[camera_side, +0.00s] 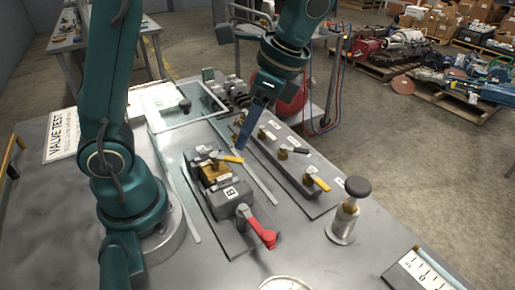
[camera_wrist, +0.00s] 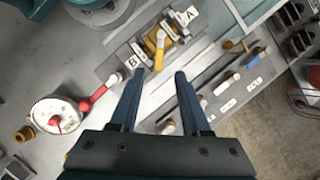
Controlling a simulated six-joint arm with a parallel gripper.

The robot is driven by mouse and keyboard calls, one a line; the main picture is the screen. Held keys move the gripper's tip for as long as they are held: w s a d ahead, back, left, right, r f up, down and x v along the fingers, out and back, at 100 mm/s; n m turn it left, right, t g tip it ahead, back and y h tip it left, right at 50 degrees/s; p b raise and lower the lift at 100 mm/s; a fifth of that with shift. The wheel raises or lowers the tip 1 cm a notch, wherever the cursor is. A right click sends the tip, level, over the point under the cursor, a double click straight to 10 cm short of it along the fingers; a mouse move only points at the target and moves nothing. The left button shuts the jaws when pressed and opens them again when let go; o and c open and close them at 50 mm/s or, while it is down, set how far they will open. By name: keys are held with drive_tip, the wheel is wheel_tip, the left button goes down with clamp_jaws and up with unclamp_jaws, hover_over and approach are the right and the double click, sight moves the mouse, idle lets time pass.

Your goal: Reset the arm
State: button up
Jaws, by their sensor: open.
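My gripper (camera_side: 241,148) reaches down over the metal bench, between the valve fixture and the row of small valves. In the wrist view, my gripper (camera_wrist: 159,73) shows two dark blue fingers spread apart with nothing between them. The grey valve fixture (camera_side: 234,203) carries a label B, a brass valve with a yellow handle (camera_side: 227,157) and a red lever (camera_side: 262,232). In the wrist view the yellow handle (camera_wrist: 159,48) lies just beyond the fingertips, and the red lever (camera_wrist: 97,97) is to the left. Whether the fingertips touch anything is unclear.
A rail of small valves (camera_side: 290,165) lies right of my gripper. A black-knobbed post (camera_side: 345,215), a round gauge (camera_side: 284,284) and a scale plate (camera_side: 420,273) stand near the front. A glass-like panel (camera_side: 180,105) and a VALVE TEST sign (camera_side: 62,135) lie behind. The bench's front left is clear.

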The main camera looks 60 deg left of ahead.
drive_tip(key=s+n+t+h, duration=0.1)
drive_tip(key=n+t, duration=0.2)
drive_tip(key=s+d+r+n+t+h, duration=0.1)
drive_tip(key=s+n+t, duration=0.1)
drive_tip(key=n, duration=0.1)
drive_tip(key=s+d+n+t+h, duration=0.1)
drive_tip(key=s+n+t, duration=0.1)
drive_tip(key=n+t, duration=0.1)
drive_tip(key=shift+s+d+r+t, duration=0.1)
drive_tip(key=shift+s+r+t, duration=0.05)
drive_tip(key=shift+t, duration=0.15)
